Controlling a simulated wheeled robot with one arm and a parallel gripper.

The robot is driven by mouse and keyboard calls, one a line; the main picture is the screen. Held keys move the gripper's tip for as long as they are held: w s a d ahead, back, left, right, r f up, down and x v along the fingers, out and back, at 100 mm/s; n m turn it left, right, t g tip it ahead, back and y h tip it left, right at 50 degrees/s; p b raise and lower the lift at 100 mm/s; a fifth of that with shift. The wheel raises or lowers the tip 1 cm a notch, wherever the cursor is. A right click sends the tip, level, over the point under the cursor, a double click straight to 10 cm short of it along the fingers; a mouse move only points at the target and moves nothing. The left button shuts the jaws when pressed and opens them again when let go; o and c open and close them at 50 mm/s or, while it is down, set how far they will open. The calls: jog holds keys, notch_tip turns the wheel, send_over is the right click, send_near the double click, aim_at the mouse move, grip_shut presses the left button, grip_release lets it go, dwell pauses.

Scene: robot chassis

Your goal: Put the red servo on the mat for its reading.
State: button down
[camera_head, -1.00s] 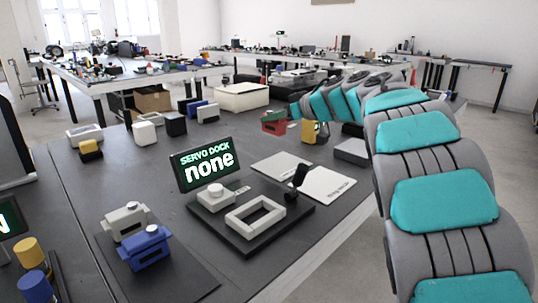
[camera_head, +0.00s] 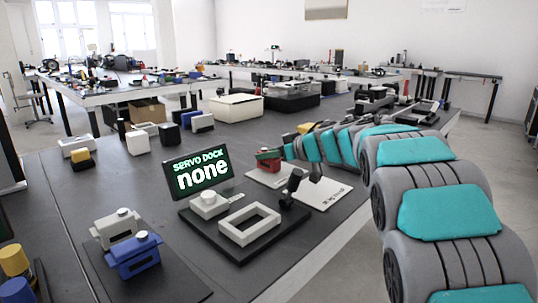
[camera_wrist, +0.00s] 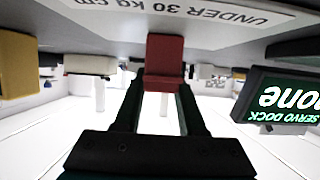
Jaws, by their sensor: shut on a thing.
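The red servo (camera_wrist: 165,60) is between the two fingers of my gripper (camera_wrist: 161,82) in the wrist view, which is upside down. It is at a white mat (camera_wrist: 225,22) lettered "UNDER 30 kg cm"; I cannot tell whether it touches the mat. In the head view the red servo (camera_head: 268,158) is over the left white mat (camera_head: 262,178), with my gripper (camera_head: 284,154) at its right. A second white mat (camera_head: 328,196) lies to the right, partly behind the dock's black post.
The servo dock (camera_head: 250,250) stands in front of the mats; its screen (camera_head: 200,172) reads "none". A blue servo (camera_head: 135,258) and a grey servo (camera_head: 115,228) stand on a dark tray at front left. A yellow thing (camera_head: 306,127) shows behind my arm.

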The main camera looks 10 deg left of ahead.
jog(key=shift+c, duration=2.4)
grip_release()
jog(key=v, duration=1.2)
jog(key=shift+p, duration=0.3)
